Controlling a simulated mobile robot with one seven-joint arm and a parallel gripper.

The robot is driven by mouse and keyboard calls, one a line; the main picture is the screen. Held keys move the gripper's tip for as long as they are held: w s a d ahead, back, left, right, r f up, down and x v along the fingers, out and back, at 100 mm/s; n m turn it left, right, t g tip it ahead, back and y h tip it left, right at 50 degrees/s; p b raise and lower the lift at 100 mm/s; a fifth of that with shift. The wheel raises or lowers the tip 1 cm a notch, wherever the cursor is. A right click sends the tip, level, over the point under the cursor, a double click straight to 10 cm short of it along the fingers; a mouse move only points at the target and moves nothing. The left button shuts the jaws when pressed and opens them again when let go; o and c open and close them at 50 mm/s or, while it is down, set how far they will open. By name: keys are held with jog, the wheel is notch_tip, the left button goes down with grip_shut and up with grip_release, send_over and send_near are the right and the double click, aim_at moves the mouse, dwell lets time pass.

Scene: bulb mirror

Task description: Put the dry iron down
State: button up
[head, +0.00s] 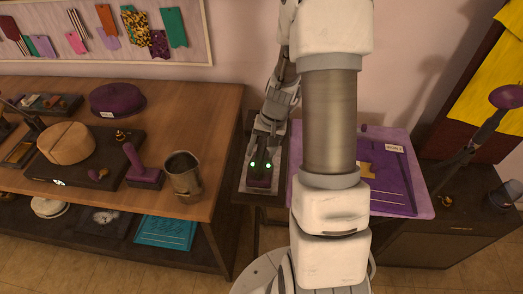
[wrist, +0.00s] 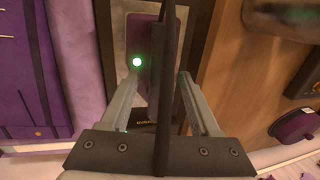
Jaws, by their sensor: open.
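The dry iron seems to be the small purple block (head: 261,182) on a narrow dark stand (head: 258,198) with a grey top, between the wooden table and a purple panel. My gripper (head: 261,163) points down right over it, with two green lights at its fingertips. In the wrist view the gripper (wrist: 160,75) has its two grey fingers spread apart. A purple surface (wrist: 141,42), likely the same block, shows beyond the left finger. A dark bar crosses the middle of this view and hides part of it. I see no firm grasp, and contact cannot be told.
The wooden table (head: 215,105) at left bears a purple round case (head: 117,97), a metal mug (head: 183,174), a purple handled tool (head: 143,168) and a wooden round box (head: 66,143). The purple panel (head: 415,175) stands close on the right, with a dark cabinet (head: 460,215) beyond.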

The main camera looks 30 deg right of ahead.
aim_at(270, 165)
jog(key=v, duration=1.2)
jog(key=s+a+r+n+t+h, duration=0.2)
jog(key=s+a+r+n+t, duration=0.2)
jog(key=s+a+r, duration=1)
notch_tip(270, 165, up, 2)
jog(key=s+n, duration=0.2)
jog(key=shift+n+p, duration=0.35)
jog(key=shift+n, duration=0.05)
jog(key=shift+r, duration=0.15)
